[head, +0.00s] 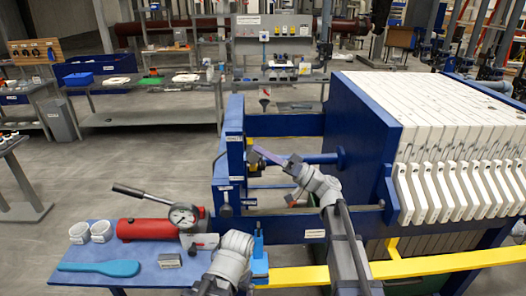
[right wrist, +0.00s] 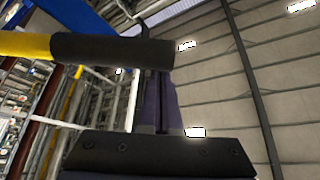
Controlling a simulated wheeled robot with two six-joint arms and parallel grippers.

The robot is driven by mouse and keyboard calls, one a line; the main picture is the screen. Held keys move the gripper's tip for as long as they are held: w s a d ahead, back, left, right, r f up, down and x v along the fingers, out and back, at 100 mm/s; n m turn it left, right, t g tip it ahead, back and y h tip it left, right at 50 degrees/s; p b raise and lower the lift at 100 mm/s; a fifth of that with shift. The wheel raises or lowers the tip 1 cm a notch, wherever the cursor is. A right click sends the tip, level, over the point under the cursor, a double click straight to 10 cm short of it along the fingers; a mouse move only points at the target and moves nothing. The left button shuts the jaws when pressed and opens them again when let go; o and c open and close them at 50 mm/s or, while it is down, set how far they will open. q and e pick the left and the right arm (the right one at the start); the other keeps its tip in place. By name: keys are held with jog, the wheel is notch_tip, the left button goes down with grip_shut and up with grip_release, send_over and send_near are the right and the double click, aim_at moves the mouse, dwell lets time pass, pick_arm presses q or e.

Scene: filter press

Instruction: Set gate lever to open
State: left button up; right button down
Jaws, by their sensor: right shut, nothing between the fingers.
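A yellow lever with a black grip, apparently the gate lever (head: 254,168), is at the blue press end frame in the head view. In the right wrist view, the lever's black grip (right wrist: 98,50) crosses the upper left, with its yellow shaft at the left edge. My right gripper (head: 254,149) is shut and empty beside the lever. In the right wrist view its purple fingers (right wrist: 160,100) point up close to the grip's right end; I cannot tell whether they touch. My left wrist is low in the head view; its finger state is unclear.
The blue press frame (head: 362,125) and white plates (head: 445,190) fill the right. A yellow rail (head: 430,264) runs along the front. A blue side table (head: 88,278) holds a red pump with gauge (head: 150,229), two white cups (head: 102,231) and a teal scoop (head: 98,268).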

jog(key=s+f+n+g+y+b, duration=0.1)
jog(key=s+f+n+g+b, duration=0.1)
jog(key=f+b, duration=0.9)
jog(key=s+f+n+g+y+b, duration=0.1)
jog(key=s+f+n+b, duration=0.4)
jog(key=f+b, duration=0.6)
jog(key=shift+s+g+b, duration=0.7)
jog(key=shift+s+b, duration=0.35)
jog(key=shift+s, duration=0.1)
jog(key=shift+s+a+f, duration=0.1)
jog(key=shift+f, duration=0.05)
